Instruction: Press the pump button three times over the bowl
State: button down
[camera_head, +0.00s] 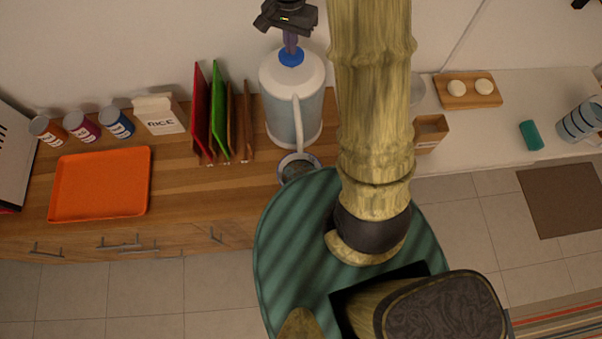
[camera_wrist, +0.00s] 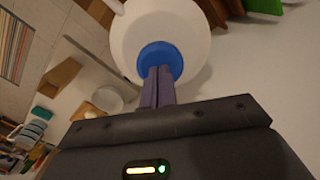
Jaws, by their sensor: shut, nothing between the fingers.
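A large white pump dispenser (camera_head: 292,98) with a blue button (camera_head: 291,57) on top stands at the back of the wooden counter. Its spout points toward the front, over a small bowl (camera_head: 297,168) with dark contents on the counter. My gripper (camera_head: 290,45) is shut, with its purple fingertips at the blue button from above. The wrist view also shows the fingers (camera_wrist: 158,75) closed together over the blue button (camera_wrist: 160,58) on the white dispenser top (camera_wrist: 188,25). Whether the fingertips touch the button or how far it is pushed in, I cannot tell.
Red and green boards (camera_head: 218,110) stand upright left of the dispenser. An orange tray (camera_head: 100,184), several spice jars (camera_head: 82,125) and a rice box (camera_head: 159,113) are further left. A wooden box (camera_head: 430,133) and a board with two white items (camera_head: 467,90) are right.

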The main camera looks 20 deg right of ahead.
jog(key=shift+r+p, duration=0.4)
jog(key=shift+r, duration=0.25)
jog(key=shift+r, duration=0.1)
notch_tip(320, 180, up, 6)
jog(key=p, duration=0.5)
dwell(0.7)
jog(key=s+f+n+t+b, duration=0.1)
jog(key=s+f+n+b, duration=0.3)
jog(key=s, duration=0.3)
jog(key=s+f+n+t+b, duration=0.1)
jog(key=s+f+n+b, duration=0.3)
jog(key=s, duration=0.4)
jog(key=shift+s+f+t+b, duration=0.15)
jog(key=shift+f+t+b, duration=0.2)
jog(key=shift+b, duration=0.35)
